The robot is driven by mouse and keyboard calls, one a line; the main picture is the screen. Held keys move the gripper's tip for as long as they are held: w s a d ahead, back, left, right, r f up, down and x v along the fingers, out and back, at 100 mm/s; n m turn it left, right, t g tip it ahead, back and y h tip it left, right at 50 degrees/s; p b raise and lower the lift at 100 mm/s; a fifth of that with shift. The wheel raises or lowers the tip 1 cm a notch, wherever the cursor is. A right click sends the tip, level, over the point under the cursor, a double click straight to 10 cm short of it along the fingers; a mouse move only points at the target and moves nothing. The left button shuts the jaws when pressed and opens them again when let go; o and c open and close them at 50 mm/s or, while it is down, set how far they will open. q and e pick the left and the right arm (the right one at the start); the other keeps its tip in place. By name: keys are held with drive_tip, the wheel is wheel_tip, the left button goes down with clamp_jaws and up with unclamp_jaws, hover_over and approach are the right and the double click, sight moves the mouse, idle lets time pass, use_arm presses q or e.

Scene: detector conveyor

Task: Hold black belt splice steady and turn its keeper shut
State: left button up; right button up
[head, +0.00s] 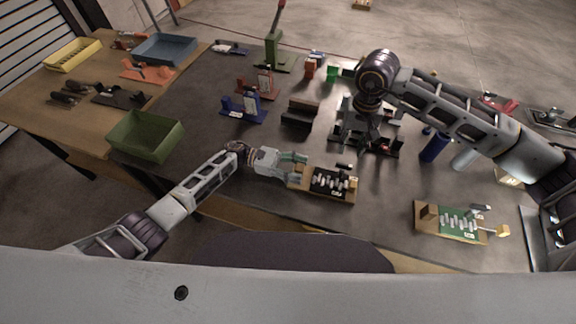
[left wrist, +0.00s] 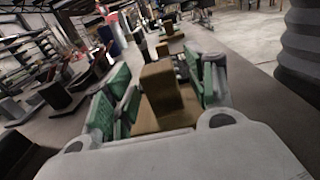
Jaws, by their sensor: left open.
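The black belt splice (head: 328,181) lies on a tan board at the front middle of the dark table, with a row of pale metal pieces across it. A small dark part (head: 343,166) shows at its far edge; I cannot tell whether it is the keeper. My left gripper (head: 300,170) is open at the board's left end. In the left wrist view its green-padded fingers (left wrist: 160,85) stand either side of a tan block (left wrist: 160,76). Contact is unclear. My right gripper (head: 370,140) points down behind the splice, by a dark fixture; its fingers are too dark to read.
A similar board with a green splice (head: 459,221) lies to the right. Blue (head: 434,147) and pale (head: 464,159) cylinders stand behind it. A black block (head: 299,112) and a green bin (head: 146,136) are at the left. Bare table lies between the two boards.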

use_arm(q)
drive_tip(key=shift+x, duration=0.8)
drive_tip(key=shift+c, duration=0.3)
clamp_jaws()
use_arm(e)
drive_tip(key=shift+c, duration=0.5)
drive_tip(key=shift+s, duration=0.1)
